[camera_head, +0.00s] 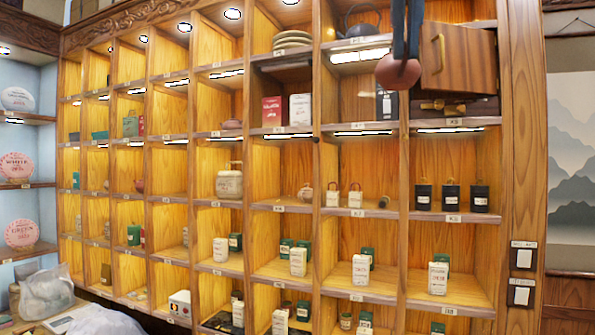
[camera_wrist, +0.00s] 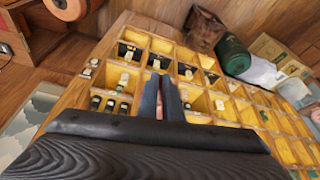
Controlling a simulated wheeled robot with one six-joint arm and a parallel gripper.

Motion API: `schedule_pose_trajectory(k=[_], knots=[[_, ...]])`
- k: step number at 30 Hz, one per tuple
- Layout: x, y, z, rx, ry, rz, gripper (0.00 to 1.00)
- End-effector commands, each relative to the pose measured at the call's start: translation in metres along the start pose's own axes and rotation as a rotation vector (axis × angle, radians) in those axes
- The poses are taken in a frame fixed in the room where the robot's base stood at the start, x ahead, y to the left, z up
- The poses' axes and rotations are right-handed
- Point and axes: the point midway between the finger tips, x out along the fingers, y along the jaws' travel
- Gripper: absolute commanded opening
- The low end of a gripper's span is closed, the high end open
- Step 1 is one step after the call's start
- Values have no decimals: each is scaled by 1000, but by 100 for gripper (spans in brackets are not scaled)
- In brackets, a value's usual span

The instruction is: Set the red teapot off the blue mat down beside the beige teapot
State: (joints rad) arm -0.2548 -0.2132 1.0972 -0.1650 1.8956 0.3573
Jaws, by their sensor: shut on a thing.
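My gripper (camera_head: 400,48) hangs from the top of the head view, in front of the upper right shelves. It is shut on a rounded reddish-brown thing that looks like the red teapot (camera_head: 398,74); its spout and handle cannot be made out. In the wrist view my gripper (camera_wrist: 166,88) has its two dark fingers close together, with a small reddish patch of the teapot (camera_wrist: 159,110) between them. A beige pot with a top handle, likely the beige teapot (camera_head: 229,184), stands in a middle cubby, left of and below my gripper. I cannot make out a blue mat.
A dark teapot (camera_head: 361,24) sits on the top shelf. The beige pot's cubby has some bare shelf.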

Motion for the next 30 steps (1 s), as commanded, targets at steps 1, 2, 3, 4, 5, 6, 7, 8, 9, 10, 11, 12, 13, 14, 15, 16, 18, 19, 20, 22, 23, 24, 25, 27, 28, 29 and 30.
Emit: schedule_pose_trajectory(k=[1, 2, 3, 4, 5, 6, 7, 8, 9, 10, 11, 12, 13, 14, 15, 16, 18, 19, 20, 22, 23, 24, 25, 27, 28, 29, 30], knots=[[6, -3, -4, -3, 2, -2, 0], [10, -4, -7, -5, 2, -3, 0], [17, -6, -11, -7, 1, -4, 0], [22, -8, -14, -9, 2, -4, 0], [28, -10, -18, -12, 0, -5, 0], [36, -13, -23, -15, 1, -6, 0], [42, -15, -27, -17, 0, -7, 0], [49, -17, -30, -20, -1, -8, 0], [59, -20, -36, -24, -1, -10, 0], [66, -22, -40, -26, -1, -11, 0], [75, -24, -45, -29, -2, -12, 0], [88, -28, -51, -33, -2, -13, 0], [98, -30, -56, -35, -2, -14, 0], [112, -33, -62, -40, -4, -15, 0], [130, -37, -69, -46, -4, -18, 0], [145, -41, -75, -51, -5, -20, 0], [180, -48, -87, -63, -5, -26, 0], [196, -51, -92, -67, -5, -27, 0], [211, -53, -96, -72, -5, -29, 0], [248, -58, -105, -84, -5, -34, 0], [264, -60, -108, -89, -6, -35, 0], [284, -63, -112, -95, -5, -38, 0], [301, -64, -114, -99, -7, -40, 0], [338, -67, -117, -110, -6, -45, 0], [355, -68, -118, -114, -6, -47, 0], [370, -69, -119, -117, -6, -49, 0], [392, -70, -118, -123, -7, -51, 0]])
